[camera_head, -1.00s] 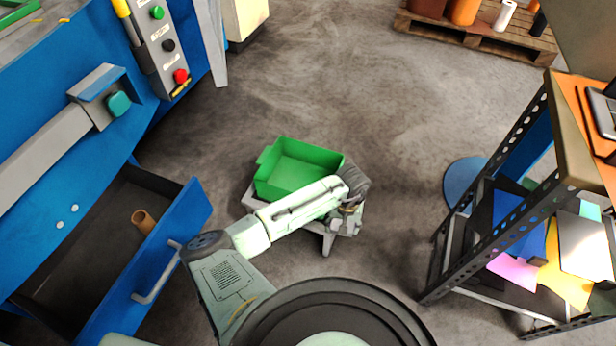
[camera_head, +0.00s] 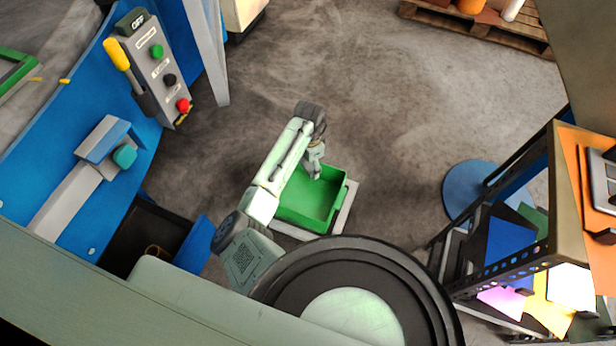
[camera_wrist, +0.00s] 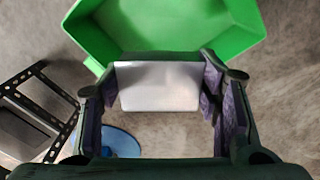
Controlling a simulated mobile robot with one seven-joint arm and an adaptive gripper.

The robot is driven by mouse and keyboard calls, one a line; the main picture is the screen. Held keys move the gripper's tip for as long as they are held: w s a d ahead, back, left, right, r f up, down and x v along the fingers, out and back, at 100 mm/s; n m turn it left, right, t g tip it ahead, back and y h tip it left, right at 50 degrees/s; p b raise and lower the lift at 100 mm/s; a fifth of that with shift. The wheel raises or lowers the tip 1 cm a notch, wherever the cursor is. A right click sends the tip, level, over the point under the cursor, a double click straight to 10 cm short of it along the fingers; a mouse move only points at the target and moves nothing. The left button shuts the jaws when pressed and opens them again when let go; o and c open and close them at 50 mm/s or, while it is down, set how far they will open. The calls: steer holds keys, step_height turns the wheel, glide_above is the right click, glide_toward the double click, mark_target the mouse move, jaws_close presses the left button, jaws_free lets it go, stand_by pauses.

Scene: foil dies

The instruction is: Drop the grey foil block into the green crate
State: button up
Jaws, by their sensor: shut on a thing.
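The green crate (camera_head: 312,207) stands open on a light grey stand in the head view; its inside looks empty where visible. In the wrist view the crate (camera_wrist: 165,28) fills the upper middle. My gripper (camera_head: 314,172) appears over the crate's far edge in the head view, pointing down. In the wrist view my gripper (camera_wrist: 160,90) is shut on the pale grey foil block (camera_wrist: 160,88), between the purple finger pads. Floor shows below the block in that picture, so it appears beside the crate rather than fully over it. The block cannot be made out in the head view.
The light grey stand (camera_head: 345,212) shows around the crate. A blue machine with a control box (camera_head: 155,65) and an open drawer (camera_head: 190,245) is at left. A shelf rack (camera_head: 555,190) and a round blue disc (camera_head: 475,185) are at right.

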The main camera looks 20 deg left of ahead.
steer(key=shift+a, duration=0.3)
steer(key=shift+f, duration=0.15)
step_height(320, 180, down, 6)
steer(key=b, duration=0.6)
steer(key=shift+r, duration=0.25)
steer(key=o, duration=0.9)
step_height(320, 180, up, 12)
steer(key=shift+r, duration=0.1)
